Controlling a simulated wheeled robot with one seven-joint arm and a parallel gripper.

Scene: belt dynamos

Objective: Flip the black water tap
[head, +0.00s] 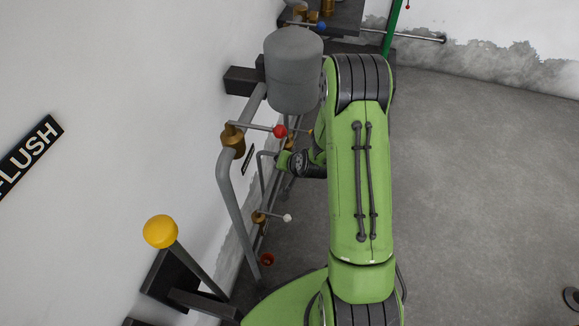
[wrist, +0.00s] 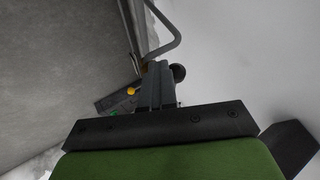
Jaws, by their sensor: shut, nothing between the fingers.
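A black ball (wrist: 179,71), which looks like the knob of the black water tap, shows in the wrist view just right of my fingertips. The rest of that tap is hidden behind my fingers, and I cannot make it out in the head view. My gripper (wrist: 154,66) is shut and empty, its fingers close beside the black ball; I cannot tell whether they touch it. In the head view my arm reaches toward the pipes at the left wall, and its far end is mostly hidden behind my own arm links.
Grey pipes (head: 229,205) run along the left wall with a red-knobbed tap (head: 280,131) and a white-knobbed tap (head: 287,218). A grey tank (head: 293,70) stands above them. A yellow-knobbed lever (head: 160,231) is nearer.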

